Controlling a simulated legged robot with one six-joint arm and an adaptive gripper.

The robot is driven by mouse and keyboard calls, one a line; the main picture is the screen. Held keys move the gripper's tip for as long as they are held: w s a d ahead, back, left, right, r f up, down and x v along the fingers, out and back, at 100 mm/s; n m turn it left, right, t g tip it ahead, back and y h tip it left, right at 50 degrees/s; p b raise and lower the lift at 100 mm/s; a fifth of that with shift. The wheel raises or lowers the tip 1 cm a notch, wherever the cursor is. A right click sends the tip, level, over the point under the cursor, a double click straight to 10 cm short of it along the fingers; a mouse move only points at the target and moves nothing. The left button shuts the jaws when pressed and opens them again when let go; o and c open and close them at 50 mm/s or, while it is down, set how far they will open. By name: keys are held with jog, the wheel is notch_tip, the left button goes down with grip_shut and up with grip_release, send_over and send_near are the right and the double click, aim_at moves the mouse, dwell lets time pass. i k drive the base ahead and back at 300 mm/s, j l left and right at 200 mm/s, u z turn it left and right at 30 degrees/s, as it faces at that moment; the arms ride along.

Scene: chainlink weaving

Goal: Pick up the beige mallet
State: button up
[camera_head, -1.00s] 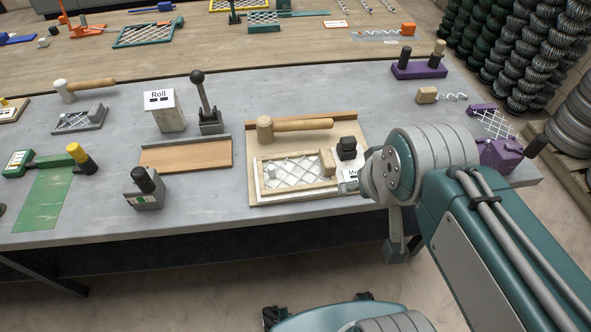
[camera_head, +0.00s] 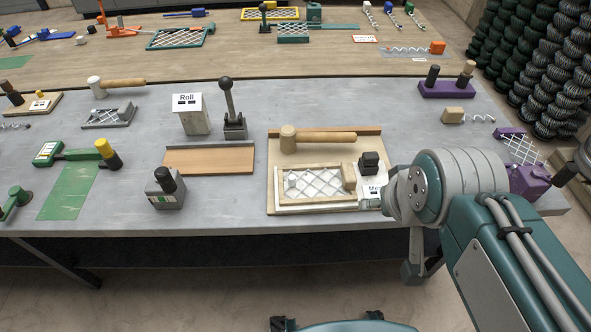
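A beige mallet (camera_head: 320,137) lies on its side on a pale wooden board (camera_head: 272,180) near the middle of the grey table. Its thick round head is at the left and its light brown handle points right. My arm reaches in from the lower right. A grey part at its end (camera_head: 413,262), which seems to be my gripper, hangs at the table's front edge, right of and nearer than the mallet and apart from it. The arm hides most of this part, so I cannot see whether it is open or shut.
A framed mesh panel (camera_head: 312,184), a small wooden block and a black knob (camera_head: 369,162) share the board. A second mallet with a whiter head (camera_head: 97,85) lies at the left. A black-knobbed lever (camera_head: 229,105) stands upright behind left. Bare table lies beyond the beige mallet.

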aim_at(289, 137)
jog(key=i+j+z, duration=0.1)
jog(key=j+z, duration=0.25)
jog(key=j, duration=1.2)
